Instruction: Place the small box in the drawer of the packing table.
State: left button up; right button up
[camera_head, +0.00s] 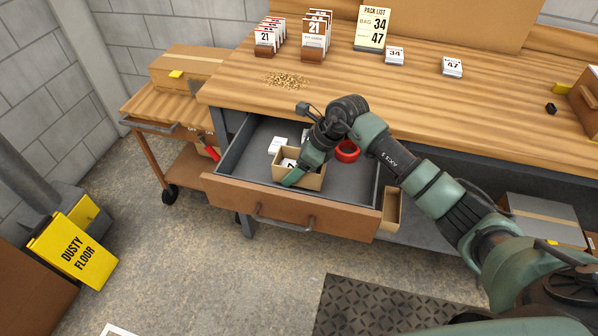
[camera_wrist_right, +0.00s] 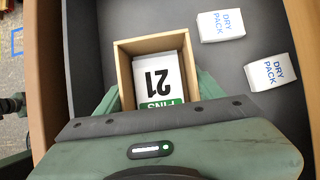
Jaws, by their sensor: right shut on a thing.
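The small box (camera_head: 314,182) is an open-topped tan carton inside the drawer, near its front; I cannot tell whether its base touches the drawer floor. It also shows in the wrist view (camera_wrist_right: 125,78), holding a white packet (camera_wrist_right: 160,78) marked 21 PINS. My right gripper (camera_head: 295,176) is shut on the box, with green fingers at its two sides in the wrist view. The drawer (camera_head: 290,207) of the packing table (camera_head: 430,95) is pulled open, with a grey interior and a brown front. My left gripper is not in view.
Two white DRY PACK packets (camera_wrist_right: 221,25) (camera_wrist_right: 268,72) and a red tape roll (camera_head: 347,151) lie in the drawer. A side cart (camera_head: 165,105) with a carton stands at left. A yellow DUSTY FLOOR sign (camera_head: 75,245) stands on the floor.

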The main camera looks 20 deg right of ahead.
jog(key=shift+f, duration=0.8)
jog(key=shift+w+d, duration=0.15)
jog(key=shift+d, duration=0.15)
jog(key=shift+a, duration=0.1)
jog(key=shift+f+b, duration=0.2)
jog(key=shift+b, duration=0.15)
jog(key=o, duration=1.5)
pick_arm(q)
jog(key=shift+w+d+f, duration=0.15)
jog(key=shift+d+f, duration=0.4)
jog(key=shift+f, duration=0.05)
pick_arm(e)
jog(key=shift+s, duration=0.2)
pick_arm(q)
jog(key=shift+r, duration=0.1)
